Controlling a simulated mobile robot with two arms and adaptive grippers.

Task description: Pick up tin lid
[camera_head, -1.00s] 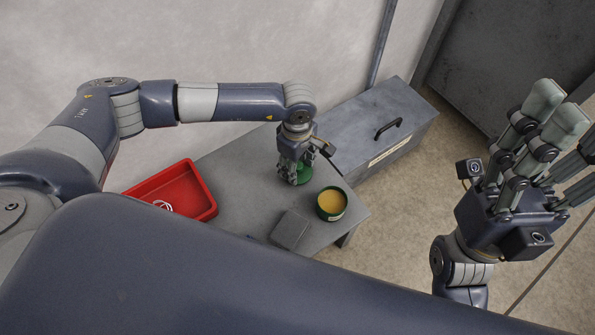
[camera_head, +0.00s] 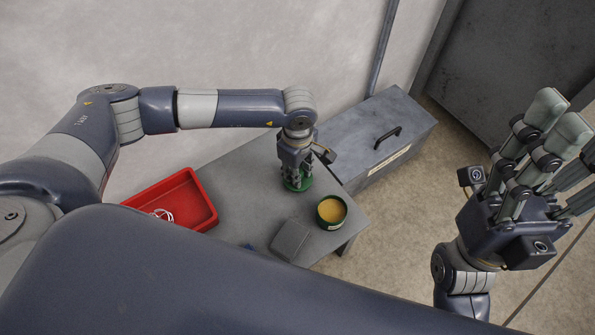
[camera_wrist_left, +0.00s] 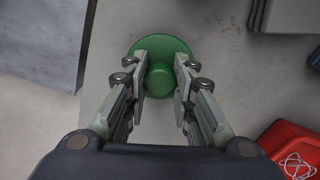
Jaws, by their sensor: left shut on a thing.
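The tin lid (camera_wrist_left: 160,48) is a round green disc with a raised green knob (camera_wrist_left: 160,82). My left gripper (camera_wrist_left: 161,85) is shut on it, with one finger on each side of the knob. In the head view the lid (camera_head: 297,185) shows under my left gripper (camera_head: 296,176), on or just above the grey table; I cannot tell which. The open green tin (camera_head: 331,211), with a yellowish inside, stands to the right of the lid. My right gripper (camera_head: 556,138) is raised at the right, fingers extended and apart, empty.
A red tray (camera_head: 207,205) with white cord-like rings (camera_head: 161,215) sits at the table's left. A grey block (camera_head: 290,239) lies at the near edge of the grey table (camera_head: 240,170), by a small blue thing (camera_head: 247,246). A grey metal chest (camera_head: 385,143) stands behind on the right.

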